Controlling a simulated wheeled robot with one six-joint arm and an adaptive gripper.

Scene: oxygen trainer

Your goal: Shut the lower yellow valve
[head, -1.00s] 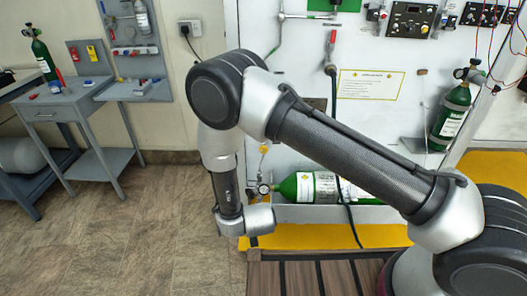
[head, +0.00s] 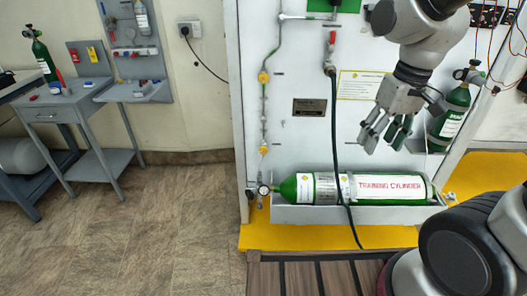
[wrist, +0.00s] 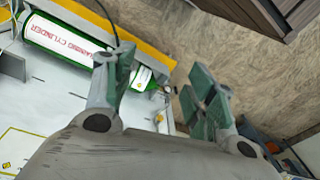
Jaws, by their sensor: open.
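The lower yellow valve (head: 263,150) sits on the thin vertical pipe at the left of the white panel, just above the cylinder's gauge. The upper yellow valve (head: 263,77) is on the same pipe, higher up. My gripper (head: 385,133) is open and empty, with its fingers pointing down in front of the panel. It is well to the right of the lower valve and apart from it. In the wrist view, the two green-padded fingers of my gripper (wrist: 163,82) are spread apart with nothing between them. I cannot surely pick out the lower valve there.
A green training cylinder (head: 390,187) lies in a grey tray (head: 340,215) below the valve, with a gauge (head: 263,190) at its left end. A black hose (head: 334,120) hangs between my gripper and the valves. The floor (head: 160,230) at left is clear.

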